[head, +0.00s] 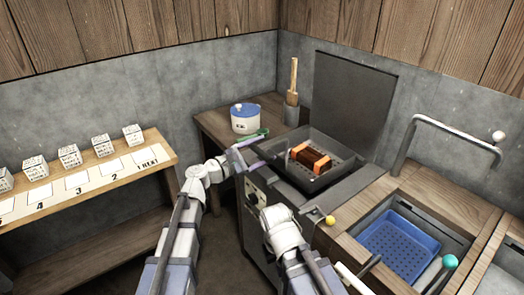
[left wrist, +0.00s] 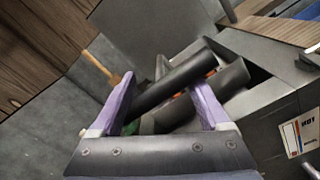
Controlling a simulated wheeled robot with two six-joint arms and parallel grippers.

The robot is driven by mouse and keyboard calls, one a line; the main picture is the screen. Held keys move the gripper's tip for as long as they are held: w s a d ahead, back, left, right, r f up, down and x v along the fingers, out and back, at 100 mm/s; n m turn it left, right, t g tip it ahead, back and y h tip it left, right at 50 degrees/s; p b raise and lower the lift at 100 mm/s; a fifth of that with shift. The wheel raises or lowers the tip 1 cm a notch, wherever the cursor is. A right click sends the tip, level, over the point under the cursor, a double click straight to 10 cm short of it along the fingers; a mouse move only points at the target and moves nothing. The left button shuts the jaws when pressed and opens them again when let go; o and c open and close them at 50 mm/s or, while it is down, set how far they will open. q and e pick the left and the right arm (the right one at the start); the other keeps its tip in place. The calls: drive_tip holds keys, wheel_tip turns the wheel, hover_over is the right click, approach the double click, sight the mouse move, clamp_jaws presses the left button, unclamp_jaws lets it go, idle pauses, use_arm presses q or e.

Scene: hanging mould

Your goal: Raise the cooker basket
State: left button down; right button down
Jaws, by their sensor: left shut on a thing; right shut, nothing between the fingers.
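The cooker (head: 270,205) is a dark box with an open basin and an upright lid (head: 345,105). The dark perforated cooker basket (head: 340,172) is in the basin, with an orange-and-brown block (head: 312,159) in it. My left gripper (head: 246,153), with purple fingers, is at the cooker's left edge. In the left wrist view its fingers (left wrist: 168,108) are shut on a thick dark bar (left wrist: 178,80), which looks like the basket handle. A second dark bar lies beside it. My right gripper (head: 282,232) is low before the cooker front, shut and empty; its fingertips are hard to make out.
A blue-and-white pot (head: 245,118) and green tongs (head: 252,136) are on the wooden table behind. A yellow-knobbed lever (head: 330,220) is right of the cooker. A blue perforated tray (head: 400,245) sits in the right counter. A shelf with several labelled cubes (head: 69,156) is at left.

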use_arm(q)
drive_tip(key=shift+w+r, duration=0.1)
drive_tip(key=shift+r, duration=0.2)
use_arm(e)
drive_tip(key=shift+r, duration=0.25)
use_arm(q)
unclamp_jaws()
drive_tip(key=shift+s+a, duration=0.2)
drive_tip(key=shift+s, duration=0.1)
drive_tip(key=v, duration=0.7)
drive_tip(key=shift+a, duration=0.15)
drive_tip(key=shift+f, duration=0.1)
